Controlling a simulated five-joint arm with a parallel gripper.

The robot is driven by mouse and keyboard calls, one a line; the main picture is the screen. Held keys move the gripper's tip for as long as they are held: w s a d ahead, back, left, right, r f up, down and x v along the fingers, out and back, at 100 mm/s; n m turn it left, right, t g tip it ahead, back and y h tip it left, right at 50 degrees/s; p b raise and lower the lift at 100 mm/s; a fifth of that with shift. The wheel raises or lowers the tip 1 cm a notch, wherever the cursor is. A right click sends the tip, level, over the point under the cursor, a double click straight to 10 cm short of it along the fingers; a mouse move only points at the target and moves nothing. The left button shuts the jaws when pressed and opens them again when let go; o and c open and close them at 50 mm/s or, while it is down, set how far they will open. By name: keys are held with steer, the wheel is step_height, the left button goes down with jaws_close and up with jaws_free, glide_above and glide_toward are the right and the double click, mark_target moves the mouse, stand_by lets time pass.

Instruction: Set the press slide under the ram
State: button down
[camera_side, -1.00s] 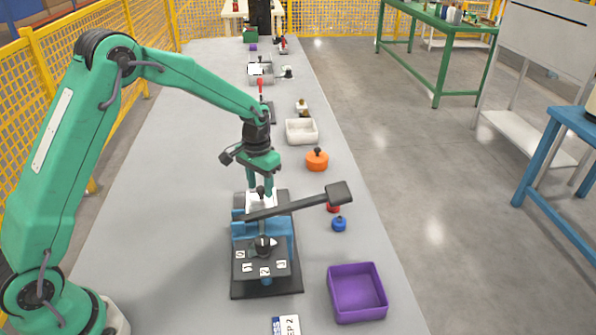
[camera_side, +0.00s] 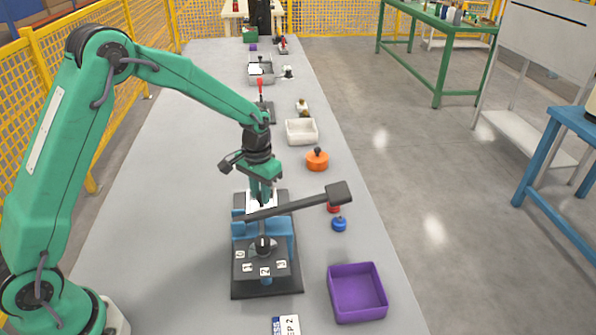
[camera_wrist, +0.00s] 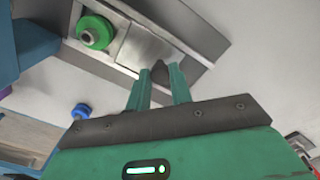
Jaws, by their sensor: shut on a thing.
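The press slide (camera_wrist: 151,45) is a pale metal plate with a dark knob (camera_wrist: 160,72). In the wrist view the fingers of my gripper (camera_wrist: 158,84) are shut on that knob. A green disc with a knob (camera_wrist: 95,33) lies beside the plate there. In the side view my gripper (camera_side: 263,200) is low at the back of the press, and it and the lever hide most of the slide. The press has a blue frame (camera_side: 277,239) and a dark top with numbered labels. Its lever (camera_side: 300,203) slopes up to the right. I cannot make out the ram.
A purple bin (camera_side: 357,293) stands right of the press. A blue knob (camera_side: 339,224) and a red one (camera_side: 333,208) lie near the lever end. An orange knob (camera_side: 317,160) and white tray (camera_side: 301,131) are farther back. The left bench is clear.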

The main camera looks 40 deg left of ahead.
steer(key=s+d, duration=0.5)
steer(key=shift+s+d, duration=0.2)
steer(key=shift+d, duration=0.05)
steer(key=c, duration=1.3)
jaws_free()
steer(key=shift+o, duration=0.2)
steer(key=shift+a+r, duration=0.1)
steer(key=shift+r, duration=0.45)
step_height(320, 180, up, 7)
